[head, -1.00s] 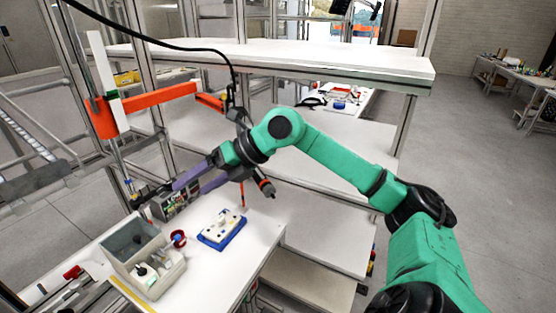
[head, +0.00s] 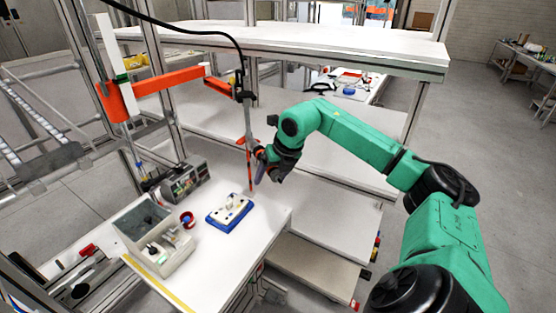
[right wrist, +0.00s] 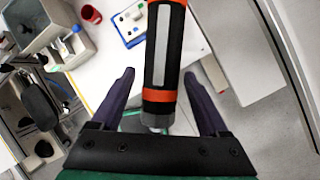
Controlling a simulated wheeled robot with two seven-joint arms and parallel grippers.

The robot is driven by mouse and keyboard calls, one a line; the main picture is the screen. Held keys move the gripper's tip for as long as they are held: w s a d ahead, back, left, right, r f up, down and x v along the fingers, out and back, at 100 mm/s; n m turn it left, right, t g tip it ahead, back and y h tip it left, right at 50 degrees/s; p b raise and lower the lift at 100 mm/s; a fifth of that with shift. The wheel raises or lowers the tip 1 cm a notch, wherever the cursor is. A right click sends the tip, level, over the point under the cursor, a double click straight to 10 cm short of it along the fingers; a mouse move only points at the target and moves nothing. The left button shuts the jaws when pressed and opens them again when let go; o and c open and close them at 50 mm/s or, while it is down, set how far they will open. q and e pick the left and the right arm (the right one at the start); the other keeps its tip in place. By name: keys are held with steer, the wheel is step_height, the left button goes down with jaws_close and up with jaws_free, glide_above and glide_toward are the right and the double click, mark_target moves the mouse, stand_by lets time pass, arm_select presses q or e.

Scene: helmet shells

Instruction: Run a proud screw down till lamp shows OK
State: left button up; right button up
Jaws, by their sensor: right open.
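A slim electric screwdriver (head: 249,150) hangs upright from the orange swing arm (head: 165,88). In the right wrist view the screwdriver (right wrist: 163,62) is black with orange bands and a pale strip. My right gripper (head: 261,168) is beside it, open; its purple fingers (right wrist: 160,76) lie either side of the driver's body in the wrist picture, with visible gaps. A white plate on a blue base (head: 230,212) lies on the table; its screws are too small to judge. A dark control box (head: 184,181) stands behind; any lamp reading is illegible. My left gripper is out of view.
A grey divided bin (head: 153,236) and a red cup (head: 187,219) stand left of the blue base. The white table (head: 228,258) is bare at its front right. A white shelf (head: 300,49) and metal frame posts stand behind.

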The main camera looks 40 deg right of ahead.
steer(key=shift+w+f, duration=0.3)
steer(key=shift+f, duration=0.25)
jaws_close()
stand_by(1.0)
steer(key=c, duration=0.9)
jaws_free()
jaws_close()
